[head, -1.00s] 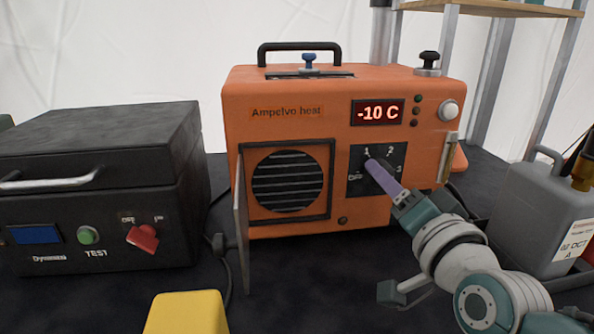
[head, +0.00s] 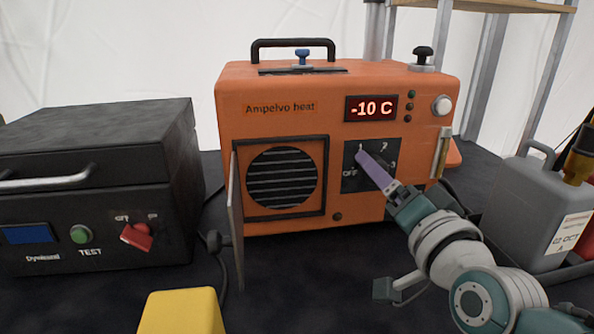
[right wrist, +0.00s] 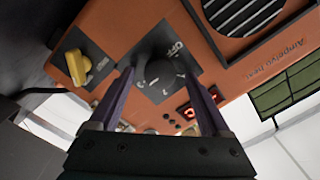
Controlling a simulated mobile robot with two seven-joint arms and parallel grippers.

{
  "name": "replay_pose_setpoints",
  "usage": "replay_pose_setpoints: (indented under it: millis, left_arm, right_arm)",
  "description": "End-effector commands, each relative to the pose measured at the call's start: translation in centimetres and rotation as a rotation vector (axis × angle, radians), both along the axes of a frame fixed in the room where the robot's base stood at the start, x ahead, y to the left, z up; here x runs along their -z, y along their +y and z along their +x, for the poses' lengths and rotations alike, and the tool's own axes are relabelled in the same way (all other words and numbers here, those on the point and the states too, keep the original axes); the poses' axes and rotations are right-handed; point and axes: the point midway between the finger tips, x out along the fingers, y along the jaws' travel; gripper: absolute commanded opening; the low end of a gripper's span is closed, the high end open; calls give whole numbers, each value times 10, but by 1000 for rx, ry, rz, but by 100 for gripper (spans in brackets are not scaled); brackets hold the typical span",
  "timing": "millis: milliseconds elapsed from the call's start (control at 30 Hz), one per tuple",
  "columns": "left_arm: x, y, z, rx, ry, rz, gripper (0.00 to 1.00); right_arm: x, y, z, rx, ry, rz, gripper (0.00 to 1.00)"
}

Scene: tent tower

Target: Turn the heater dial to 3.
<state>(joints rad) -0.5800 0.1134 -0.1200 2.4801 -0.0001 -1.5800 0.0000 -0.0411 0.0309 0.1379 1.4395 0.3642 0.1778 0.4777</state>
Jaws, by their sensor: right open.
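The orange heater (head: 285,90) stands in the middle of the head view, its display (head: 371,108) reading -10 C. Its dial panel (head: 350,183) is dark, with the marks OFF, 1, 2 and 3. My right gripper (head: 364,158) is at this panel, its purple fingers pointing at the area near 1 and hiding the dial in the head view. In the right wrist view the round dark dial (right wrist: 158,74) shows between the open fingers of my right gripper (right wrist: 160,84). I cannot tell whether they touch it. The dial's setting is unclear. My left gripper is not in view.
A black box (head: 95,180) with a green button and red switch stands left of the heater. An open door (head: 236,220) juts out from the heater's grille. A grey jug (head: 535,215) stands at the right, and a yellow object (head: 182,312) lies in front.

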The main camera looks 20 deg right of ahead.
Motion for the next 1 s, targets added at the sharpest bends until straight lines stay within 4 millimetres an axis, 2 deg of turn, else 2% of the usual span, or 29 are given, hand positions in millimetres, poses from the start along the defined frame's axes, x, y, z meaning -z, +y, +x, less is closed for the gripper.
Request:
replay_pose_setpoints:
  millis: [500, 700, 1000]
  left_arm:
    - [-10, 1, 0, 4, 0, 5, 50]
    - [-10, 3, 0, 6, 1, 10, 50]
    - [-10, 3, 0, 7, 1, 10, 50]
  right_arm:
    - [0, 17, -84, -1, 2, 0, 81]
    - [0, 19, -94, 0, 0, 1, 81]
    - [0, 19, -94, 0, 0, 1, 81]
